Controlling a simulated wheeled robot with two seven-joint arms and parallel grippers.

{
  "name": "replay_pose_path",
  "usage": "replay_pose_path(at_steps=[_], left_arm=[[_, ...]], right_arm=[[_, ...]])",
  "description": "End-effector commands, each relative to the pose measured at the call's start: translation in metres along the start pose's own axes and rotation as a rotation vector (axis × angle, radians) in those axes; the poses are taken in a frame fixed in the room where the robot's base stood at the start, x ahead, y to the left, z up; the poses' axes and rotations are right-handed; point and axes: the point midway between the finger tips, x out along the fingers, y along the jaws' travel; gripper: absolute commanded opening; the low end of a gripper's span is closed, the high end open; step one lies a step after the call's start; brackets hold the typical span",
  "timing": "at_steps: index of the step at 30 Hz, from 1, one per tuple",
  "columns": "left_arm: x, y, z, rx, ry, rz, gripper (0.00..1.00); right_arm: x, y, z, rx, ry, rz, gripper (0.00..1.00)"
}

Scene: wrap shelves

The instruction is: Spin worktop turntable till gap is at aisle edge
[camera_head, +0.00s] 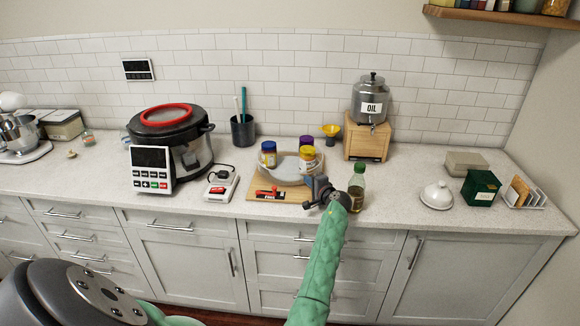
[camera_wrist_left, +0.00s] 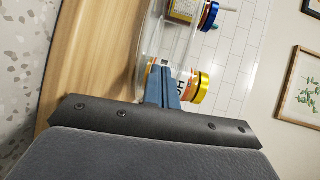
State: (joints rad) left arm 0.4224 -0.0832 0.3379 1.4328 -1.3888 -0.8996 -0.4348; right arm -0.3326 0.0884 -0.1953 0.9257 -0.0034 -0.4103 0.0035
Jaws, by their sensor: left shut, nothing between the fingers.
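The turntable (camera_head: 285,172) is a round clear-rimmed tray on a wooden board (camera_head: 258,183) on the worktop. A blue-lidded jar (camera_head: 268,156) stands at its left, a purple-lidded jar (camera_head: 306,142) at its back right and a yellow-lidded jar (camera_head: 307,160) at its right. The front of the tray shows no jar. My left gripper (camera_head: 313,187) is shut and empty at the tray's front right. In the left wrist view its fingers (camera_wrist_left: 163,86) are together by the clear rim (camera_wrist_left: 149,42), close to the yellow-lidded jar (camera_wrist_left: 201,87); contact is unclear. My right gripper is not in view.
A green-capped bottle (camera_head: 357,184) stands just right of my left gripper. A red-handled item (camera_head: 270,191) lies at the board's front. A white scale-like device (camera_head: 221,185) and a large cooker (camera_head: 168,135) stand left. An oil dispenser (camera_head: 371,100) stands on a wooden box behind.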

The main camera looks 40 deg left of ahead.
Motion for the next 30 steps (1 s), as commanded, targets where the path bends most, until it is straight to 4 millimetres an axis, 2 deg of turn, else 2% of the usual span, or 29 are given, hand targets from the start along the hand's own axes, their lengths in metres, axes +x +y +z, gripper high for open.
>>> replay_pose_path(at_steps=[6, 20, 30], left_arm=[[-0.002, 0.002, -0.01, 0.001, 0.0, 0.0, 0.0], [-0.002, 0.001, -0.013, 0.0, 0.0, 0.0, 0.0], [0.002, 0.001, -0.026, 0.0, 0.0, 0.0, 0.0]], right_arm=[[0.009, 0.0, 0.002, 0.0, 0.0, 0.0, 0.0], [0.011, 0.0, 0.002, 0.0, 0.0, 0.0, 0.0], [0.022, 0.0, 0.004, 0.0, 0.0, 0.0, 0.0]])
